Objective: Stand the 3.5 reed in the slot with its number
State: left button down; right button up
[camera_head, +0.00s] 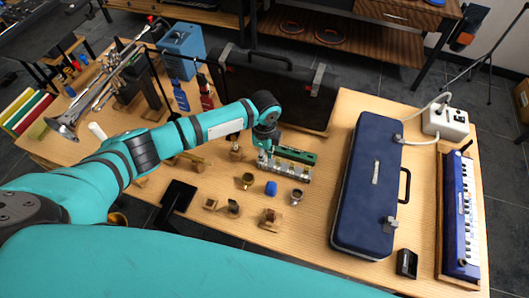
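My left arm reaches in from the left, and its gripper (264,150) points down at the middle of the wooden table. The fingers are small and partly hidden, so I cannot tell whether they are open or shut. Right beside them is a low pale rack-like piece (290,171) with upright divisions, which may be the slotted holder. A green bar (296,155) lies just behind it. I cannot make out the 3.5 reed or any slot numbers at this size. My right gripper is not in view.
Small mouthpieces and wooden blocks (270,219), a brass cup (247,181) and a blue cylinder (271,188) stand in front of the gripper. A long blue case (368,188) lies to the right, with a blue keyboard instrument (461,215) beyond it. A trumpet (100,92) is at back left.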

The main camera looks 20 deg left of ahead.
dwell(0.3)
pick_arm(q)
jog(key=c, duration=1.4)
grip_release()
jog(key=shift+r, duration=0.1)
notch_tip(320, 180, up, 12)
